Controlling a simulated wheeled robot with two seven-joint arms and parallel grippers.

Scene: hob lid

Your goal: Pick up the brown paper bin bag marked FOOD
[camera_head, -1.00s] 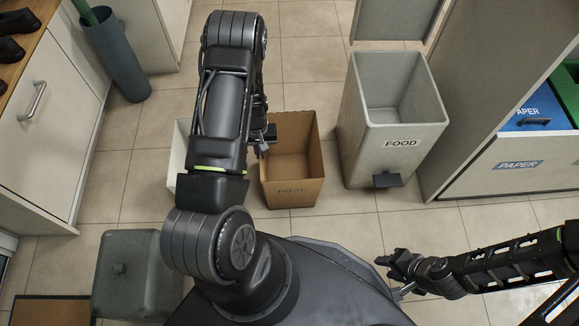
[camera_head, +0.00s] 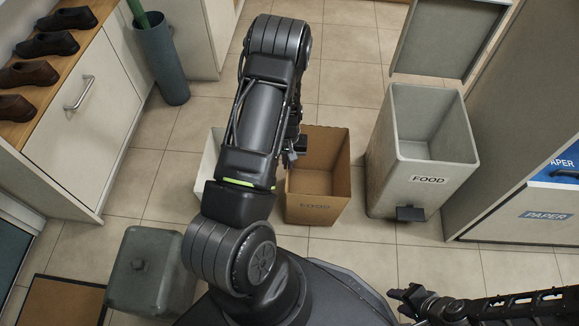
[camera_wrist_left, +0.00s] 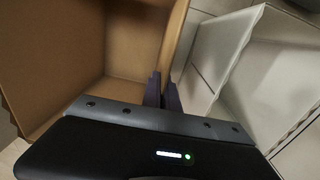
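The brown paper bag marked FOOD (camera_head: 318,180) stands upright and open on the tiled floor in the head view, looking empty. My left gripper (camera_head: 292,157) is at its left rim, partly hidden by my own arm. In the left wrist view the two dark fingers (camera_wrist_left: 163,92) are close together with the bag's thin wall (camera_wrist_left: 176,40) between them, so it looks shut on that wall. The bag's inside (camera_wrist_left: 125,45) shows on the left there. My right gripper (camera_head: 402,303) is open and empty at the lower right of the head view.
A white container (camera_head: 211,150) stands close left of the bag. A grey bin labelled FOOD (camera_head: 400,185) with its lid up (camera_head: 440,50) stands to the right. A cabinet with a PAPER bin (camera_head: 535,217) is further right. A grey container (camera_head: 150,270) sits lower left.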

